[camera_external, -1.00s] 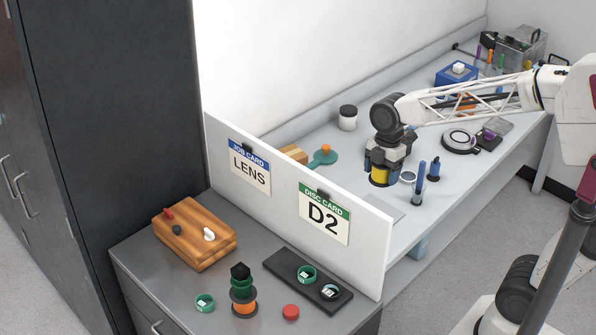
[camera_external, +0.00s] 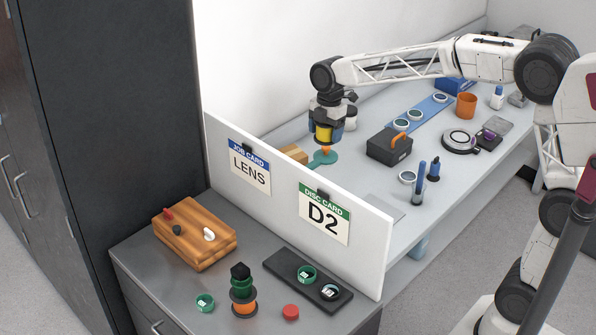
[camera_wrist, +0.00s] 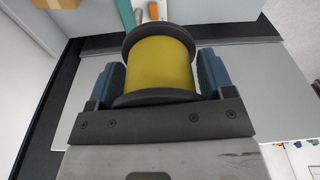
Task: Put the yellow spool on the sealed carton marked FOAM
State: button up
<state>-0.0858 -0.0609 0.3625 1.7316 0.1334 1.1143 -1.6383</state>
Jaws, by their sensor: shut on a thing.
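My gripper (camera_external: 327,122) is shut on the yellow spool (camera_external: 324,132), which has dark flanges. In the wrist view the yellow spool (camera_wrist: 160,66) sits between the two blue fingers.
The white partition (camera_external: 370,240) with LENS and D2 cards stands in front of the bench. A black box with an orange handle (camera_external: 389,145) and a blue strip with discs (camera_external: 421,115) are to the right. A wooden block (camera_external: 195,235) stands on the near cabinet.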

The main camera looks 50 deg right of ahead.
jog(key=n, duration=0.1)
send_over(285, 148)
jog(key=s+a, duration=0.3)
notch_tip(285, 148, down, 4)
jog(key=shift+a+f, duration=0.1)
jog(key=shift+f, duration=2.3)
jog(key=shift+f, duration=0.1)
jog(key=shift+f, duration=2.4)
jog(key=shift+f, duration=0.15)
jog(key=shift+f, duration=2.35)
jog(key=shift+f, duration=0.1)
jog(key=o, duration=1)
jog(key=shift+o, duration=0.2)
